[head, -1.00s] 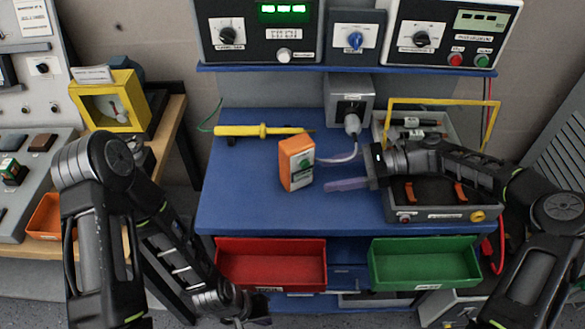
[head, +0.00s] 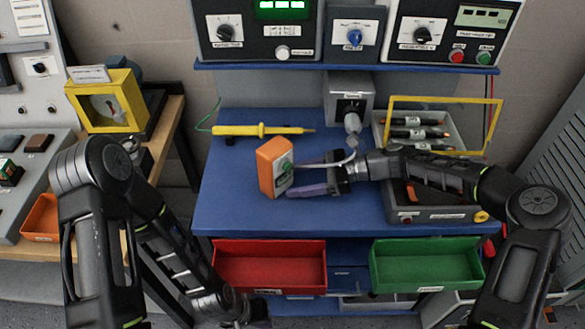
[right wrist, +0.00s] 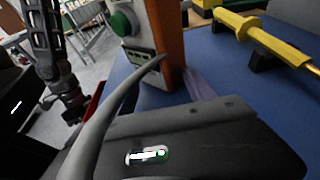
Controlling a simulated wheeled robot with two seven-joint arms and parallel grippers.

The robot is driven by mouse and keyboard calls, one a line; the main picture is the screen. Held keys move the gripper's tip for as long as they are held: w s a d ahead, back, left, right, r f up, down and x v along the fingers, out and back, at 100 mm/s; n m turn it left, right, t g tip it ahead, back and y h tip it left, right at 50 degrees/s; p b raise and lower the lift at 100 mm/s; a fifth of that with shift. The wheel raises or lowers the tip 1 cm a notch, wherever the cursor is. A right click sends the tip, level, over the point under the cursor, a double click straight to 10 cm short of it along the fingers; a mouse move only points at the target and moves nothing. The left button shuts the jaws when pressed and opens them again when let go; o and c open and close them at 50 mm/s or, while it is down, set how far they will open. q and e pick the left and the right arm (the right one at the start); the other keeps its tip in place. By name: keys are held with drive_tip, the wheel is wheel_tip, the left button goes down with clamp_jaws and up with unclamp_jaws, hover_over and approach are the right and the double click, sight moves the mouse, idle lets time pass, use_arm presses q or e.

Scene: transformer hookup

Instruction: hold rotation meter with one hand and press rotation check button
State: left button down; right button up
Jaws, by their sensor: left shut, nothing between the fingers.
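The rotation meter, an orange box (head: 270,166) with a pale face and a round green button (head: 287,168), stands slightly turned on the blue worktop. It also shows in the right wrist view (right wrist: 168,45), with the green button (right wrist: 121,22) on its face. My right gripper (head: 293,178) is open, its fingertips close to the meter's right side. I cannot tell whether they touch it. One purple finger (right wrist: 200,84) shows beside the meter in the right wrist view. My left gripper (head: 255,311) is shut and empty, low in front of the bench, below the red bin.
A grey cable (right wrist: 100,125) passes close to my right gripper. A yellow probe (head: 262,130) lies behind the meter. An open grey case (head: 440,214) lies under my right arm. Red (head: 270,242) and green (head: 425,243) bins hang at the front. The worktop left of the meter is clear.

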clamp_jaws()
idle(0.7)
drive_tip(key=c, duration=1.3)
unclamp_jaws()
drive_tip(key=shift+c, duration=0.2)
drive_tip(key=o, duration=1.6)
